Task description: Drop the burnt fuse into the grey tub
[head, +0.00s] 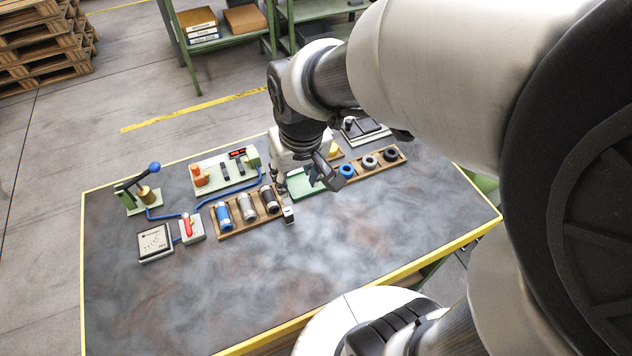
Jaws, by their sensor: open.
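My gripper (308,182) is open above the back middle of the table, pointing down over the right end of a wooden rack and a green tray (301,194). I see nothing held between its fingers. I cannot tell the burnt fuse for certain. A pale green panel (212,183) carries an orange part (199,176), two small dark upright parts (240,168) and a red-lit display (237,153). No grey tub can be made out clearly. My gripper and arm hide part of the table's back and right.
The wooden rack (240,231) holds blue, silver and dark cylinders. Another rack (383,171) holds blue, grey and black rings. A blue-knobbed lever (154,168), red switch (188,225), square meter (155,241) and blue cable stand left. The table's front (230,300) is clear.

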